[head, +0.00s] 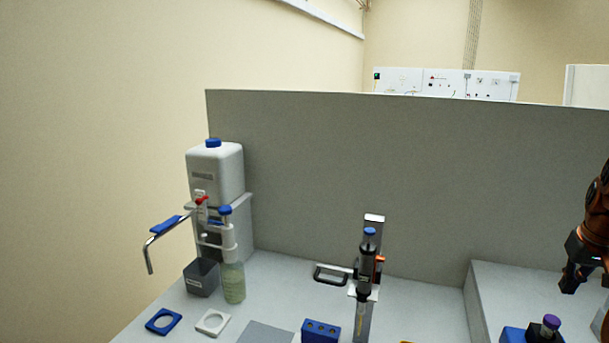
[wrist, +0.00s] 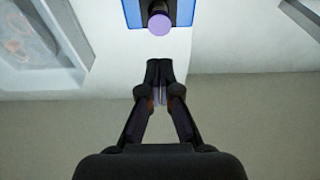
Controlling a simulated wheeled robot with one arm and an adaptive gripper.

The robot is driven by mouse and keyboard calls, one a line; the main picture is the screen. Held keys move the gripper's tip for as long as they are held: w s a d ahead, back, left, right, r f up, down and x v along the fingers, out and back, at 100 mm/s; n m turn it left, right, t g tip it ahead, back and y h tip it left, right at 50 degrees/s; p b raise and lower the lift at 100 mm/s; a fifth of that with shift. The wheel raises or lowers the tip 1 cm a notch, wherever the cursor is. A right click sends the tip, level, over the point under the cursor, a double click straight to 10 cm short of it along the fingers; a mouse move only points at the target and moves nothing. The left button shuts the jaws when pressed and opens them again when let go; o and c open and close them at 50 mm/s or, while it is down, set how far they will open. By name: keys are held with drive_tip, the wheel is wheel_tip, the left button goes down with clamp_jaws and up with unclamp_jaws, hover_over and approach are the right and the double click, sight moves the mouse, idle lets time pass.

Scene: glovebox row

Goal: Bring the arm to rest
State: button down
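My gripper (wrist: 160,68) shows in the wrist view with its fingertips drawn together and nothing seen between them. In the head view my arm is at the right edge, partly cut off, with my gripper (head: 572,278) hanging above the raised grey surface at the right. A vial with a purple cap (head: 551,322) stands by a blue block (head: 514,334) below it. In the wrist view the purple cap (wrist: 159,24) and its blue holder (wrist: 132,12) lie beyond the fingertips, apart from them.
At the left stand a white dispenser (head: 215,170) with a lever, a dark cup (head: 201,278) and a blue-capped bottle (head: 233,283). A stand (head: 374,250) with a handle is in the middle, near a blue rack (head: 320,331). A grey partition (head: 400,180) runs behind.

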drive_tip(key=s+a+n+g+y, duration=0.1)
drive_tip(key=s+a+n, duration=0.15)
drive_tip(key=a, duration=0.95)
drive_tip(key=s+a+n, duration=0.1)
drive_tip(key=s+a, duration=0.3)
drive_tip(key=a, duration=0.9)
drive_tip(key=s+a+f+g, duration=0.1)
drive_tip(key=s+a+f, duration=0.2)
drive_tip(key=s, duration=0.4)
drive_tip(key=s+a+f+g, duration=0.1)
drive_tip(key=s+a+f, duration=0.2)
drive_tip(key=s+a, duration=0.2)
drive_tip(key=s+a+f, duration=0.3)
drive_tip(key=s+a, duration=0.1)
drive_tip(key=s, duration=0.7)
drive_tip(key=shift+s+a+g, duration=0.15)
drive_tip(key=shift+s+g, duration=0.1)
drive_tip(key=shift+g, duration=0.15)
